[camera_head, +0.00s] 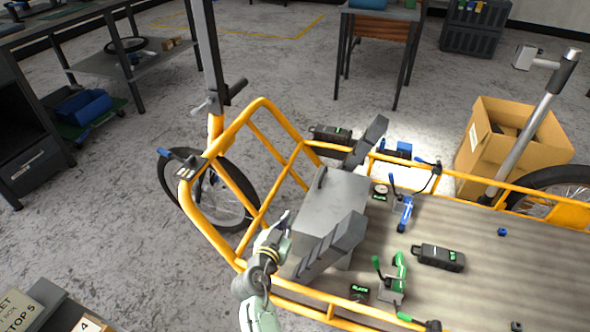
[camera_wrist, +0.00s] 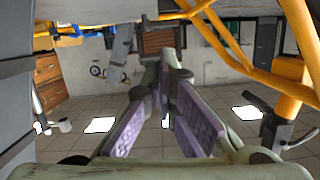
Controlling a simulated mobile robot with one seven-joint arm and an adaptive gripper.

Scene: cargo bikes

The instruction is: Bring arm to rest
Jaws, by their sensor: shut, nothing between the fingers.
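My gripper (camera_head: 284,222) is at the lower middle of the head view, by the left end of the cargo bike's yellow frame (camera_head: 224,174). It appears close to the grey box (camera_head: 330,195) on the bike, but I cannot tell whether they touch. In the wrist view, the purple-padded fingers of my gripper (camera_wrist: 165,65) converge at the tips, with nothing held between them. My arm comes up from the bottom edge of the head view and looks bent.
The cargo bed (camera_head: 480,250) holds a black device (camera_head: 438,257), a green clamp (camera_head: 393,278) and a blue clamp (camera_head: 404,214). A cardboard box (camera_head: 510,148) stands behind it. Yellow frame bars (camera_wrist: 235,45) cross the wrist view's upper right. Open floor (camera_head: 110,220) lies left.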

